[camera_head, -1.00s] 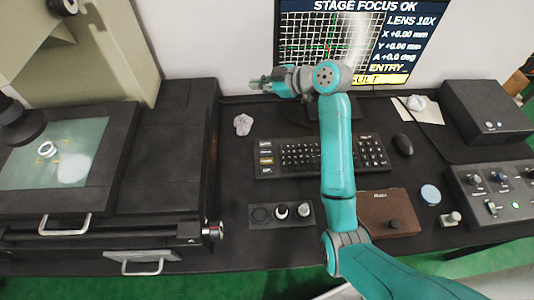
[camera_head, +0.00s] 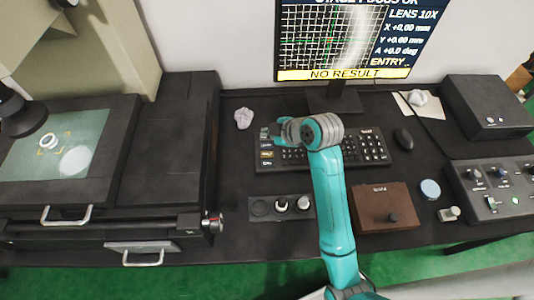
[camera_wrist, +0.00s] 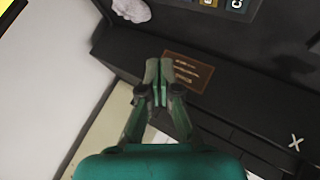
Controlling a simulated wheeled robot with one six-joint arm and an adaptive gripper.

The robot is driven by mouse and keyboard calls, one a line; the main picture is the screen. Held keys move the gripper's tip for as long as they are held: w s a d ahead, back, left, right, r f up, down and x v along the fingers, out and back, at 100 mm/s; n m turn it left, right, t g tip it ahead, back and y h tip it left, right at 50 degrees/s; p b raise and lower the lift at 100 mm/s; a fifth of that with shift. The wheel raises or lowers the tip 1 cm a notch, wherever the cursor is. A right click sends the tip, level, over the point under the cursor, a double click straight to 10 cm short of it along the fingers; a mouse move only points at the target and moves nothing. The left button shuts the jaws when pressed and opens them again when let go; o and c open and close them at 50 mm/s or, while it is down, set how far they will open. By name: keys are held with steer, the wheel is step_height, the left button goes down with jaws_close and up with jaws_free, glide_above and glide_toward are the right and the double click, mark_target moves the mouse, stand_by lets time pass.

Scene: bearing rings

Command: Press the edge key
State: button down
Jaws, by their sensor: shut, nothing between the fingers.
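The black keyboard (camera_head: 350,150) lies on the bench below the monitor. A column of keys with coloured labels (camera_head: 266,154) runs down its left end; the labels are too small to read, so I cannot tell which is the edge key. My gripper (camera_head: 262,134) is over the keyboard's upper left corner and hides the top of that column. In the wrist view my gripper (camera_wrist: 159,68) is shut and empty, its fingertips together. There a corner of the keyboard (camera_wrist: 215,5) shows at the top with a few lettered keys, apart from the fingertips.
The monitor (camera_head: 345,45) stands behind and reads NO RESULT. A pale crumpled object (camera_head: 243,118) lies left of the keyboard. The black stage machine (camera_head: 165,140) fills the left. A mouse (camera_head: 403,141), brown box (camera_head: 382,207) and ring holder (camera_head: 282,207) stand nearby.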

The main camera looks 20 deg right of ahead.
mark_target(268, 156)
steer(key=shift+f, duration=0.15)
steer(key=shift+f, duration=4.3)
steer(key=shift+f, duration=0.35)
steer(key=shift+f, duration=0.35)
steer(key=shift+r, duration=0.75)
steer(key=shift+r, duration=2.5)
